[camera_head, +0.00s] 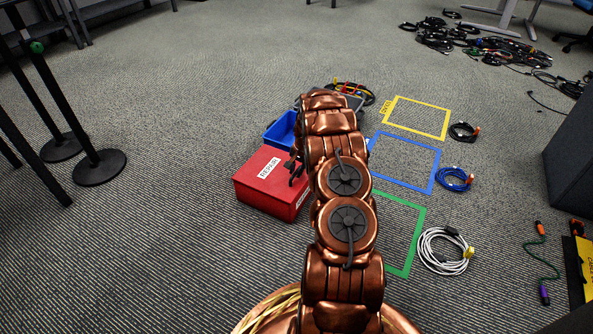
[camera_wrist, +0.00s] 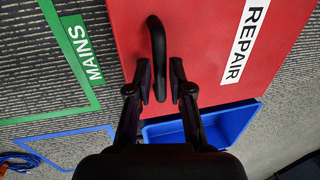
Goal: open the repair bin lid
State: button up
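The red repair bin (camera_head: 262,198) stands on the carpet left of my arm in the head view. Its red lid (camera_wrist: 200,30) looks shut and carries a white REPAIR label (camera_wrist: 245,42). A black curved handle (camera_wrist: 158,55) shows on the lid in the wrist view. My gripper (camera_wrist: 161,75) is open, with its two fingers on either side of the lower end of the handle. I cannot tell whether a finger touches it. In the head view my gripper (camera_head: 296,170) is at the bin's right side, partly hidden by my arm.
A blue bin (camera_head: 281,130) stands just behind the red one. Green (camera_head: 409,268), blue (camera_head: 433,178) and yellow (camera_head: 445,128) floor outlines lie to the right, with coiled cables beside them. Black posts (camera_head: 100,166) stand at left. Carpet left of the bin is clear.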

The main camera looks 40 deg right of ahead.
grip_shut()
dwell(0.3)
